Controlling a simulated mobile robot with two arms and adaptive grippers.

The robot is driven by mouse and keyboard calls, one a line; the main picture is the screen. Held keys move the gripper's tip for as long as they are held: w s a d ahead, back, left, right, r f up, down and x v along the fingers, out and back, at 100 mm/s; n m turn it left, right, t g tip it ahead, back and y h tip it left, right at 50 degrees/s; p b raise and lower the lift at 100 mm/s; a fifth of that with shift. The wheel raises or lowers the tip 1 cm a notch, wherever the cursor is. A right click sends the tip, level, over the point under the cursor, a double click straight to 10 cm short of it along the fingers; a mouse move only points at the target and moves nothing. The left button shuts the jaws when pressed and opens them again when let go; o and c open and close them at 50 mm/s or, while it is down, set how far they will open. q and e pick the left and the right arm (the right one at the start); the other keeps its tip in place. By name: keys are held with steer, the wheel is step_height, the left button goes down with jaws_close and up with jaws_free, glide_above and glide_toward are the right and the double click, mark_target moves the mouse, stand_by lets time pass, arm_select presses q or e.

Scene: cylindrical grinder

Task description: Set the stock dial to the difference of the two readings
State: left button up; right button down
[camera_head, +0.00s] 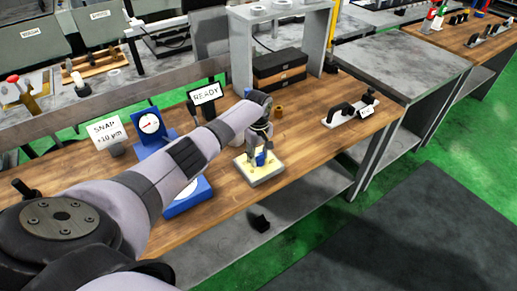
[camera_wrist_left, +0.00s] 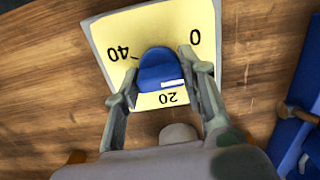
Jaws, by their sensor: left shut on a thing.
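The stock dial is a pale yellow square plate (camera_head: 275,176) with a blue knob (camera_head: 261,159) on the wooden bench. In the left wrist view the plate (camera_wrist_left: 205,15) reads 40, 0 and 20. My left gripper (camera_wrist_left: 160,78) has its fingers on both sides of the blue knob (camera_wrist_left: 160,62) and is shut on it. A white mark (camera_wrist_left: 172,84) on the knob lies at its lower right, near the 20. A round white-faced gauge (camera_head: 150,124) stands on a blue holder. Its reading is too small to tell. My right gripper is not in view.
A sign (camera_head: 106,131) reads SNAP +10 µm and another sign (camera_head: 206,92) reads READY. A blue base (camera_head: 190,205) is partly behind my left arm. Dark boxes (camera_head: 280,69) stand under a grey stand. A black-handled tool (camera_head: 350,112) lies at the right of the bench.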

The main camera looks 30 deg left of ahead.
arm_select(q)
steer(key=m+p, duration=0.1)
steer(key=m, duration=0.2)
steer(key=shift+m, duration=0.4)
steer(key=m, duration=0.3)
steer(key=shift+s+m, duration=0.1)
steer(key=shift+m, duration=0.2)
steer(key=m, duration=0.3)
steer(key=shift+m+p, duration=0.3)
steer(key=shift+m, duration=0.1)
steer(key=m, duration=1.1)
steer(key=shift+m, duration=0.3)
steer(key=m+b, duration=0.1)
steer(key=m, duration=0.3)
steer(key=shift+m, duration=1.6)
steer(key=shift+r, duration=0.1)
